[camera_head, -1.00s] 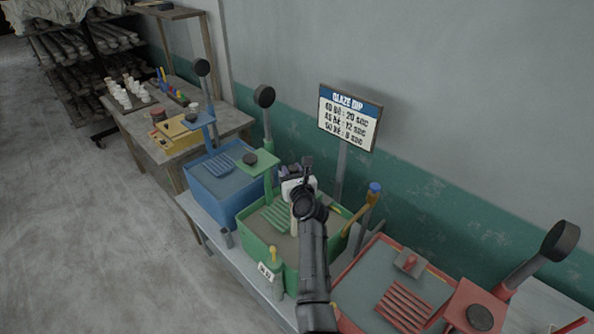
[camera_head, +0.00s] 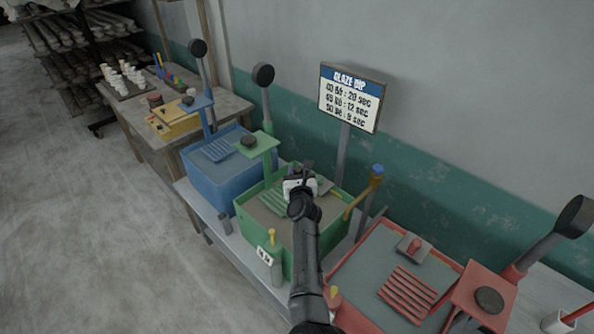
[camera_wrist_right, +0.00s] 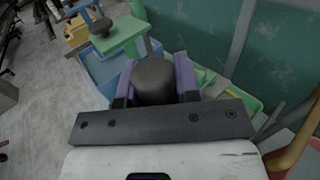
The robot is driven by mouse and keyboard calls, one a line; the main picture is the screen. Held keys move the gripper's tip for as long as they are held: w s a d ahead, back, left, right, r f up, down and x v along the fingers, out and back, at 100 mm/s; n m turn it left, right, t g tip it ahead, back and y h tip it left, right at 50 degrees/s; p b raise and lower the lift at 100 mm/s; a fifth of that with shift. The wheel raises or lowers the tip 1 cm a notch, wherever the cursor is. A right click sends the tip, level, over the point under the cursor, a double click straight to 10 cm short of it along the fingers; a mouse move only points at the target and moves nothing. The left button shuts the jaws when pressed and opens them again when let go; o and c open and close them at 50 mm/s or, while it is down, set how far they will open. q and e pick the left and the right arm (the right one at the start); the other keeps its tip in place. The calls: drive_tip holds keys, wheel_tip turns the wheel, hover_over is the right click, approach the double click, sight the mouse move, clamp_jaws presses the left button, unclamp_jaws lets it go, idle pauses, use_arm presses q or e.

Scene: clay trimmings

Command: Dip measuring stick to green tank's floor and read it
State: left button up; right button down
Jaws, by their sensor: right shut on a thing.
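The green tank (camera_head: 270,237) stands on the bench between the blue and red tanks, with a grey surface and green slats inside. My right gripper (camera_head: 299,178) is over this tank. In the right wrist view, its purple fingers (camera_wrist_right: 155,82) are shut on a dark grey cylinder (camera_wrist_right: 154,80), seen from its end. I cannot tell from these views whether it is the measuring stick's grip, and its lower part is hidden. The green tank also shows behind the fingers in that view. My left gripper is not in view.
The blue tank (camera_head: 215,187) is to the left and the red tank (camera_head: 352,305) to the right. A GLAZE DIP sign (camera_head: 350,98) stands behind.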

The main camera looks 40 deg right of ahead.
wheel_tip(320, 180, down, 22)
drive_tip(key=b, duration=1.7)
drive_tip(key=shift+r, duration=0.25)
drive_tip(key=shift+f, duration=0.35)
drive_tip(key=shift+f+b, duration=0.7)
drive_tip(key=shift+b, duration=0.2)
idle(0.5)
